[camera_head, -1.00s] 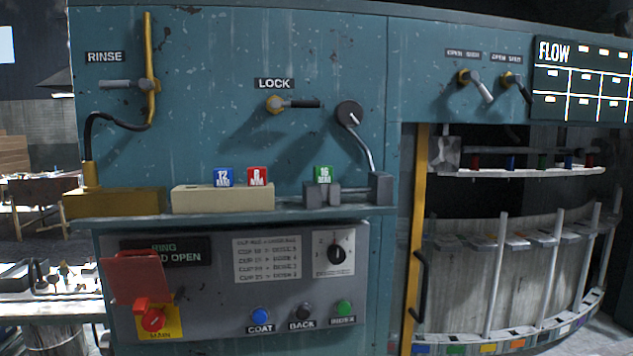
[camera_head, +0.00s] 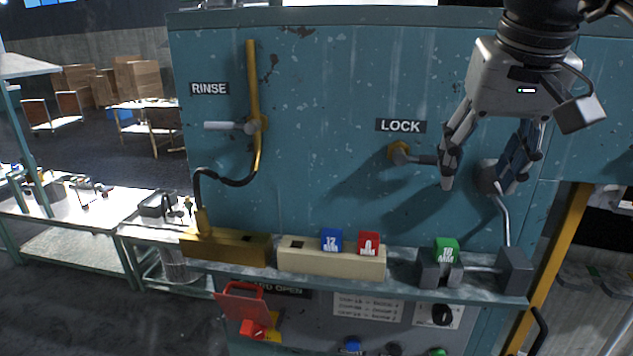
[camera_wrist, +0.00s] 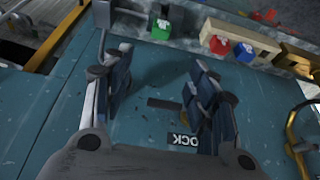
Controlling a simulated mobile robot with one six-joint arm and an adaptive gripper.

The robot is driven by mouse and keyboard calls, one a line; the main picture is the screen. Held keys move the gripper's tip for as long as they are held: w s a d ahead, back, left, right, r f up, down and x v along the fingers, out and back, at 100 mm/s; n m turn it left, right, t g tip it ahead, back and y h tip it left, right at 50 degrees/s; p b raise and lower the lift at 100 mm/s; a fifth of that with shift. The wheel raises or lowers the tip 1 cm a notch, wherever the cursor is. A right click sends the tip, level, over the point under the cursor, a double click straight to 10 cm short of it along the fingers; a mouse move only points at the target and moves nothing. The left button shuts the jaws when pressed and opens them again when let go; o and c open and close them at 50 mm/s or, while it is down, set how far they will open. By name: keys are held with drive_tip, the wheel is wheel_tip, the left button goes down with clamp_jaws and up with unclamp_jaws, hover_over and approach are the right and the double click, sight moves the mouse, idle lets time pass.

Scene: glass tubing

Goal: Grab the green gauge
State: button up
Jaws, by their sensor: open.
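The green gauge (camera_head: 446,250) is a small block with white lettering, seated in a dark grey holder (camera_head: 428,268) on the ledge of the teal machine. It also shows in the wrist view (camera_wrist: 162,29), at the top, beyond and between my fingertips. My gripper (camera_head: 482,183) is open and empty in front of the machine's upper panel, above the green gauge and apart from it. Its fingers point down in the head view. In the wrist view the two fingers (camera_wrist: 158,78) stand wide apart with the teal panel between them.
A blue gauge (camera_head: 332,239) and a red gauge (camera_head: 368,243) sit in a cream block (camera_head: 300,261) left of the green one. A LOCK lever (camera_head: 402,153) and a jointed metal rod (camera_head: 503,215) are close to my fingers. A dark block (camera_head: 514,270) stands right of the holder.

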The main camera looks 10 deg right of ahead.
sight(447, 239)
drive_tip(key=b+x, duration=0.2)
drive_tip(key=x, duration=1.5)
drive_tip(key=shift+s, duration=0.1)
drive_tip(key=shift+r, duration=0.1)
drive_tip(key=shift+s, duration=0.1)
drive_tip(key=shift+c, duration=0.3)
drive_tip(key=c, duration=1.2)
drive_tip(key=shift+r, duration=0.15)
